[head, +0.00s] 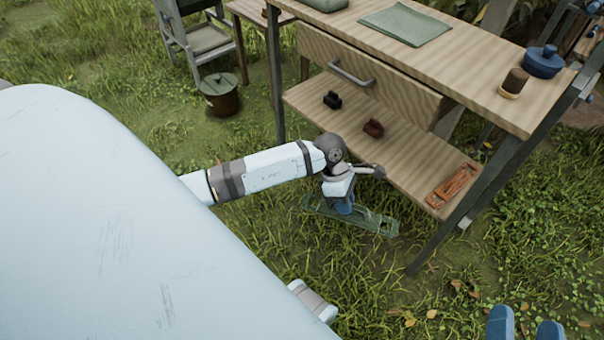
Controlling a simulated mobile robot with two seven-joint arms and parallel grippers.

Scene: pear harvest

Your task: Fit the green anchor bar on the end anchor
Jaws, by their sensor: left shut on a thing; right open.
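The green anchor bar (378,221) is a long flat piece with cut-outs, level or nearly so, above the grass in front of the wooden workbench. My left gripper (344,207) points down and is shut on the bar near its middle, hiding that part. The bar is apart from the lower shelf. My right gripper (525,330) shows only as two blue fingertips at the bottom right edge; they are spread apart with nothing visible between them. I cannot pick out the end anchor for certain in this view.
The lower shelf (410,160) holds a black block (332,100), a brown block (373,127) and an orange bar (452,186). The bench top (470,65) carries a green cloth (405,24) and a blue pot (543,62). A dark bench leg (470,185) stands at right. A bucket (221,96) stands on grass.

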